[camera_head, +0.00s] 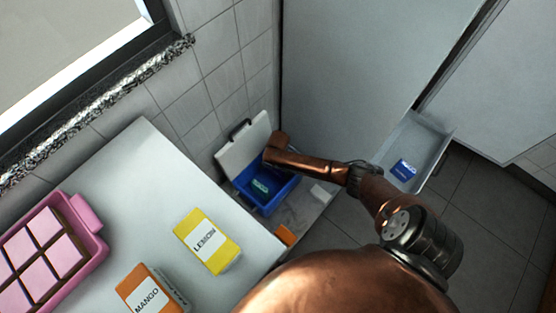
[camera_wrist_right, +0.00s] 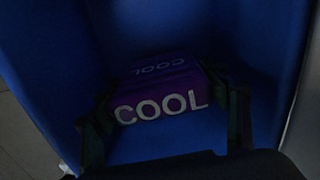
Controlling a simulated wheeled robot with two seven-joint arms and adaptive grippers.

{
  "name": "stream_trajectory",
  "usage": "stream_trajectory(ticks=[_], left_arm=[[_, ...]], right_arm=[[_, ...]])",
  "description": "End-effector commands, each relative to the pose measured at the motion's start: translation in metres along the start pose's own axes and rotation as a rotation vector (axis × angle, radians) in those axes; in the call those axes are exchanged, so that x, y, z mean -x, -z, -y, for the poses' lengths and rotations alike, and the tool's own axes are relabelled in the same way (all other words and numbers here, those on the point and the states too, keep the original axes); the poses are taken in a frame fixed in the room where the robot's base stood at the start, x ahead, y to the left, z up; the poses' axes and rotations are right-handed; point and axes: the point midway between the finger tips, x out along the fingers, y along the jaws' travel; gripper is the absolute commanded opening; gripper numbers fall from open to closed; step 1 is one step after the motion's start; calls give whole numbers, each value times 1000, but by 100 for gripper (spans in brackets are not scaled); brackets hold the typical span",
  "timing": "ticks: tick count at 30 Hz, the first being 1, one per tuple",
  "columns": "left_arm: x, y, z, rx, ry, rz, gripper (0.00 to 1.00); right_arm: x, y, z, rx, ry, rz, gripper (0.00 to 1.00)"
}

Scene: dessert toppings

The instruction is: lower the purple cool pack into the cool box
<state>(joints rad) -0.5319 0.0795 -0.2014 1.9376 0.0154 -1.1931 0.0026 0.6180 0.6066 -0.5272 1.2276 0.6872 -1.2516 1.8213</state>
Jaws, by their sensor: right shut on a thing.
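The blue cool box (camera_head: 284,193) stands open by the tiled wall, its pale lid (camera_head: 240,142) tilted back. My right arm reaches over it from the right. In the right wrist view, my right gripper (camera_wrist_right: 168,118) is shut on the purple cool pack (camera_wrist_right: 165,87), with one finger at each end. The pack is marked COOL and is between the blue walls inside the box. I cannot tell whether it touches the floor. In the head view the arm hides the purple pack. A teal pack (camera_head: 260,187) shows inside the box. My left gripper is not in view.
A white counter (camera_head: 145,205) at left bears a yellow LEMON carton (camera_head: 206,240), an orange MANGO carton (camera_head: 148,292) and a pink tray (camera_head: 86,214). An open drawer (camera_head: 430,145) at right holds a blue pack (camera_head: 404,169).

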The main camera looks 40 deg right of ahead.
Motion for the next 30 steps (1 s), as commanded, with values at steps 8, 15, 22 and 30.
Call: stream_trajectory(ticks=[8,15,22,30], left_arm=[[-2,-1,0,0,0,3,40],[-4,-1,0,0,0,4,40],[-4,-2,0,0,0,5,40],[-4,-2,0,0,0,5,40]], right_arm=[[-4,0,1,0,2,0,32],[-7,0,1,0,1,0,32],[-8,0,1,0,2,0,32],[-8,0,1,0,1,0,81]])
